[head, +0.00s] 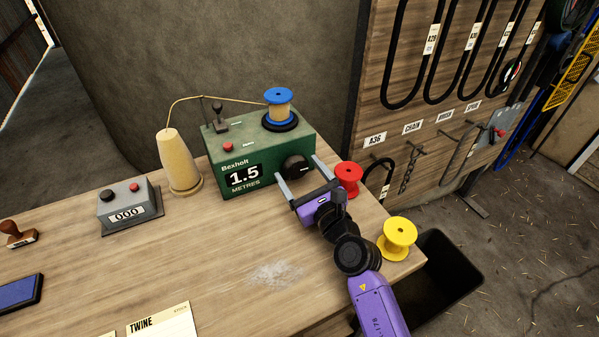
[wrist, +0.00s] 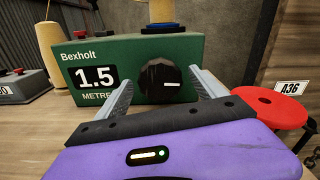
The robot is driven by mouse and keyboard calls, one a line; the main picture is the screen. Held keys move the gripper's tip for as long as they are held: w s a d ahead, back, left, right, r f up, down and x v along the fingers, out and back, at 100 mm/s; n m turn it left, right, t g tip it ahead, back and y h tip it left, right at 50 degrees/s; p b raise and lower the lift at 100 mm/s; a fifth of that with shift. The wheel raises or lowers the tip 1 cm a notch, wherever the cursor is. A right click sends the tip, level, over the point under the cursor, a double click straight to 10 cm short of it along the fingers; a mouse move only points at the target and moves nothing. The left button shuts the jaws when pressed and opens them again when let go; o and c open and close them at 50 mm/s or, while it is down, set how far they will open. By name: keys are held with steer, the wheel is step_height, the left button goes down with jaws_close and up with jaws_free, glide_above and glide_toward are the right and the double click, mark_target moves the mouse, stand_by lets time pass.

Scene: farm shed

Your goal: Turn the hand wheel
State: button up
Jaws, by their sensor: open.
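The green Bexholt box (head: 262,150) stands on the bench, and its display reads 1.5 METRES. A round black knob (head: 295,167) with a white mark is on its front face, the only wheel-like control I see. In the wrist view the knob (wrist: 158,83) shows between my finger tips, its white mark pointing right. My gripper (head: 299,171) is open and empty, facing the knob with one finger on each side. I cannot tell whether the fingers touch the knob or stop short of it.
A blue spool (head: 278,97) sits on the box, with twine running to a tan cone (head: 178,160). A red spool (head: 347,178) stands close right of my gripper. A yellow spool (head: 397,238) is near the bench edge. A grey counter box (head: 128,203) stands left.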

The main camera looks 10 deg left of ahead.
steer(key=shift+w, duration=0.1)
steer(key=c, duration=1.4)
steer(key=shift+r, duration=0.1)
steer(key=shift+o, duration=0.2)
steer(key=m+p, duration=0.2)
steer(key=m, duration=0.1)
steer(key=shift+m+p, duration=0.3)
steer(key=shift+m, duration=0.1)
steer(key=m+p, duration=0.2)
steer(key=m, duration=0.3)
steer(key=shift+m, duration=0.3)
steer(key=m+p, duration=0.2)
steer(key=m, duration=0.3)
steer(key=shift+d+f+m+p, duration=0.15)
steer(key=shift+m+p, duration=0.25)
steer(key=shift+m, duration=0.65)
steer(key=shift+a+f+m+p, duration=0.1)
steer(key=shift+m+p, duration=0.3)
steer(key=shift+m, duration=0.65)
